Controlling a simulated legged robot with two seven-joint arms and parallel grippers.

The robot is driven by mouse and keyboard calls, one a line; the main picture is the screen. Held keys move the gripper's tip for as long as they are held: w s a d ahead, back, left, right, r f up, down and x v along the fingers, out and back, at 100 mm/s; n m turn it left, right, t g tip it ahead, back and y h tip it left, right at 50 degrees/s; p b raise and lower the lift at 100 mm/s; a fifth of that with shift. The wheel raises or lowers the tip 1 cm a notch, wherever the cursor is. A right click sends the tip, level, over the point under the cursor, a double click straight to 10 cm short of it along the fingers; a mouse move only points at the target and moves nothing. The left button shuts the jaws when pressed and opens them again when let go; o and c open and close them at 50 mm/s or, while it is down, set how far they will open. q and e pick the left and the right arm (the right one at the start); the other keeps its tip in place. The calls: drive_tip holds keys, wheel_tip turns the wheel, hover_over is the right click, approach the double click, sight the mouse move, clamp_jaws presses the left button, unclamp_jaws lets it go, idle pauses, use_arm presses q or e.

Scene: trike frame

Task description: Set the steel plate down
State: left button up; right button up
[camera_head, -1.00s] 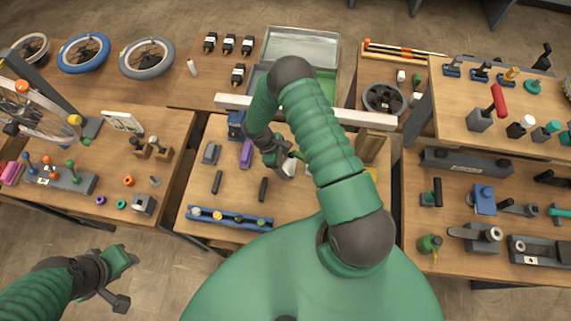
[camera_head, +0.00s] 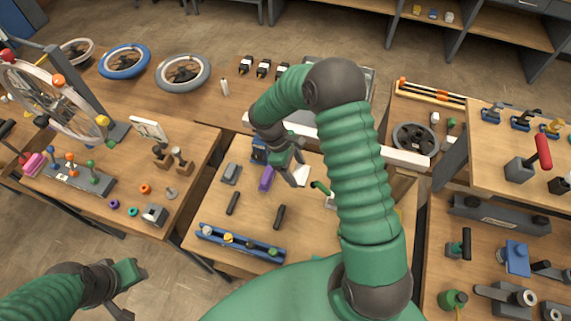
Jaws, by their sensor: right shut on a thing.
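My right gripper (camera_head: 295,175) is over the middle table (camera_head: 250,225), right of a purple block (camera_head: 267,178). It is shut on a small pale piece that looks like the steel plate (camera_head: 302,176). Most of the plate is hidden by the fingers, and I cannot tell whether it touches the table. My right arm covers part of the table's right side. My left gripper (camera_head: 127,290) is open and empty over the floor at the lower left.
A blue rack (camera_head: 240,243) lies along the table's front edge. Dark handles (camera_head: 279,217) lie behind it, with bare wood around them. A green-handled tool (camera_head: 320,187) is right of the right gripper. A long pale bar (camera_head: 403,158) crosses the table's back.

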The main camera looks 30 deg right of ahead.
drive_tip(key=shift+r, duration=0.25)
drive_tip(key=a+r+m+g+y+b, duration=0.1)
drive_tip(key=a+r+m+y+b, duration=0.1)
drive_tip(key=a+m, duration=0.5)
drive_tip(key=a+r+b, duration=0.1)
drive_tip(key=a+b, duration=0.1)
drive_tip(key=a, duration=0.2)
drive_tip(key=shift+s+a+r+m+y, duration=0.15)
drive_tip(key=shift+a+r+m+y, duration=0.05)
drive_tip(key=shift+a+m+y, duration=0.2)
drive_tip(key=shift+d, duration=0.2)
